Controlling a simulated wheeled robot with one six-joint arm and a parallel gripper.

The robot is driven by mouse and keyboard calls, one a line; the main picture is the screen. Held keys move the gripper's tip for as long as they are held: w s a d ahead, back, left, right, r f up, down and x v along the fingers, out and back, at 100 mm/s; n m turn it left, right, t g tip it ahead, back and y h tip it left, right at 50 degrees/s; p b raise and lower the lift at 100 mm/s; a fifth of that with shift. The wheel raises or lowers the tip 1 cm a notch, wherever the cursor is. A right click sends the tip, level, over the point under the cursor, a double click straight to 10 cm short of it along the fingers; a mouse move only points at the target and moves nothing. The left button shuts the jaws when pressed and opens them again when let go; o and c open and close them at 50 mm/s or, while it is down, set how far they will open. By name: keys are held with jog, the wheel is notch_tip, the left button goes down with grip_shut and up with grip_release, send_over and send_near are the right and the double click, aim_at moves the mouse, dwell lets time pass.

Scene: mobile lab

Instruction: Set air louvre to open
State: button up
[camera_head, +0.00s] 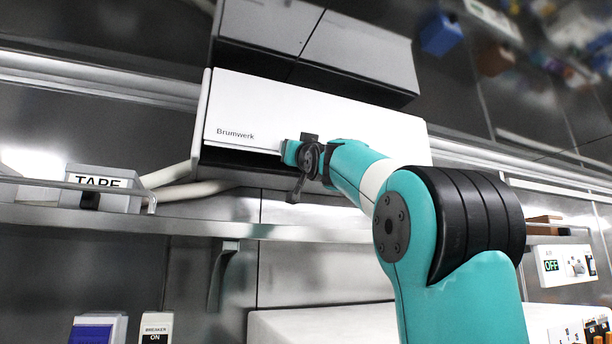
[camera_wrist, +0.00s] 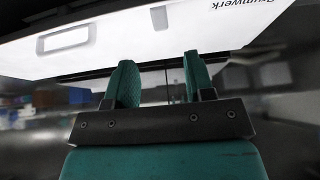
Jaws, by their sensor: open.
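The white wall unit marked "Brumwerk" (camera_head: 310,115) hangs above the shelf in the head view. A dark slot (camera_head: 240,159) runs along its lower front edge; I cannot clearly make out a separate louvre flap or its angle. My gripper (camera_head: 288,152) is at this lower edge, right of the lettering, and partly hides it. In the wrist view my gripper (camera_wrist: 160,80) has its two teal fingers apart with nothing between them. The unit's white face (camera_wrist: 190,28) fills the top of that view, beyond the fingertips. I cannot tell whether the fingers touch it.
A metal shelf (camera_head: 200,219) with a rail runs below the unit. A box marked "TAPE" (camera_head: 100,188) stands on it at left. Pale hoses (camera_head: 172,178) run beside the unit. Grey cabinets (camera_head: 360,55) are above it. A switch panel reading "OFF" (camera_head: 563,265) is at right.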

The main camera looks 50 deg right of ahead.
jog(key=b+v, duration=0.3)
jog(key=v, duration=0.4)
dwell(0.5)
